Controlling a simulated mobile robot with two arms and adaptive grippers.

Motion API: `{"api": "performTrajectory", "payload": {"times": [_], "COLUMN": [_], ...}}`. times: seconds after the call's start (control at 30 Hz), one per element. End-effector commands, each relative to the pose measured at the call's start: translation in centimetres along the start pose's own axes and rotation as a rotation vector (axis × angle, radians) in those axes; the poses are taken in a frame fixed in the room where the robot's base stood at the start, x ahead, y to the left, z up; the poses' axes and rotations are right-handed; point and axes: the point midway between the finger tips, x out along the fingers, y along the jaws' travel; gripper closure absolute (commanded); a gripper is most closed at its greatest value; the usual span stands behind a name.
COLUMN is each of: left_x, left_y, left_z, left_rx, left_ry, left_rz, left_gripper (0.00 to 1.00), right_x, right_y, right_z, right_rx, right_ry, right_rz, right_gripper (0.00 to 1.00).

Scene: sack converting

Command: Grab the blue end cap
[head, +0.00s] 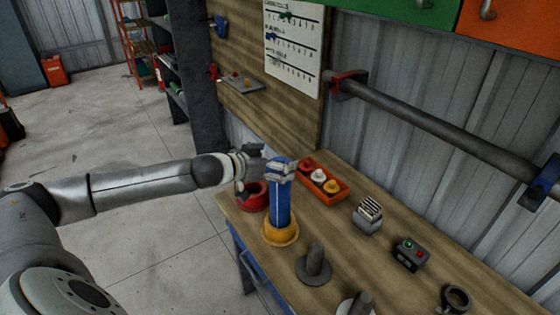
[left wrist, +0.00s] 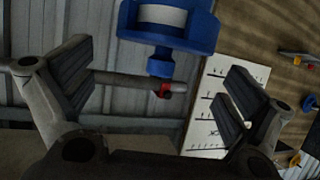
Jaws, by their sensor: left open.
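A blue upright piece (head: 279,205) stands on a yellow round base (head: 281,232) near the bench's left end. Its top is partly hidden by grey finger parts, so I cannot tell where the cap begins. My left gripper (head: 264,166) reaches in from the left at the height of that top, with its jaws open. In the left wrist view, a blue part (left wrist: 168,38) with a pale band and a narrow stub shows ahead, between the two spread fingers and toward the upper edge. Nothing is clamped between the pads. My right gripper is not in view.
A red ring-shaped piece (head: 254,196) sits just left of the blue piece. An orange tray (head: 340,194) with several round parts lies behind. Grey posts (head: 314,262), a small control box (head: 410,254) and a slotted block (head: 368,216) stand to the right. A wall bar (head: 440,122) runs above.

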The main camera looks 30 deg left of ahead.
Motion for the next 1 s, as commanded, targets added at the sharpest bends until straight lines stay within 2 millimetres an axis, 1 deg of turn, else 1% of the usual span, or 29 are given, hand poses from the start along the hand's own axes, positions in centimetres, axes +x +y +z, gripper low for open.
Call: {"api": "performTrajectory", "payload": {"times": [0.03,0.2,0.5,0.83,0.87,1.0], "left_x": [0.5,1.8,2.1,2.1,2.1,2.1], "left_y": [0.0,0.0,0.0,0.0,0.0,0.0], "left_z": [-0.4,-0.2,0.1,0.1,0.1,0.0], "left_rx": [-0.003,-0.001,0.001,0.001,0.001,0.001], "left_ry": [0.003,0.002,0.0,0.0,0.0,0.0], "left_rz": [0.0,0.001,0.0,0.0,0.0,0.0], "left_gripper": [0.0,0.0,0.0,0.43,0.45,0.46], "right_x": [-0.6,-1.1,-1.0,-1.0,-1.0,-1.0], "right_y": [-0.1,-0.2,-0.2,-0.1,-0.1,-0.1], "right_z": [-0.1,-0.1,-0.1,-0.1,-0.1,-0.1], "right_rx": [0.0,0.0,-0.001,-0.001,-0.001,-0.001], "right_ry": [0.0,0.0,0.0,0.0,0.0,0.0], "right_rz": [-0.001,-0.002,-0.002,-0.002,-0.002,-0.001], "right_gripper": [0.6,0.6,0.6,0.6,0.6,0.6]}}
